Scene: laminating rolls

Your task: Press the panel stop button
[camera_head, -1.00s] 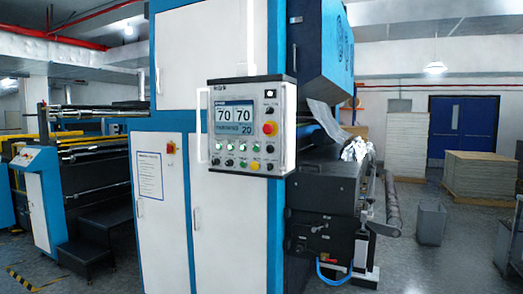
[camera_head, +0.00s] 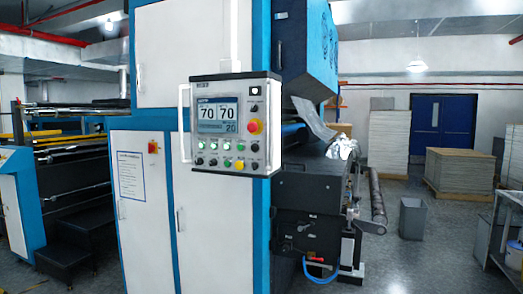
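The control panel (camera_head: 187,112) is a grey box mounted on the front of the blue and white machine. It has a lit screen (camera_head: 216,116) showing 70, 70 and 20. Labels are too small to read. Nothing touches the panel. My gripper is not in view.
A white handle bar (camera_head: 184,123) stands out at the panel's left. The dark roller unit (camera_head: 312,195) juts out right of the panel. A grey bin (camera_head: 412,218), a pallet stack (camera_head: 459,170) and a metal cart (camera_head: 507,225) stand at the right. Grey floor lies between them.

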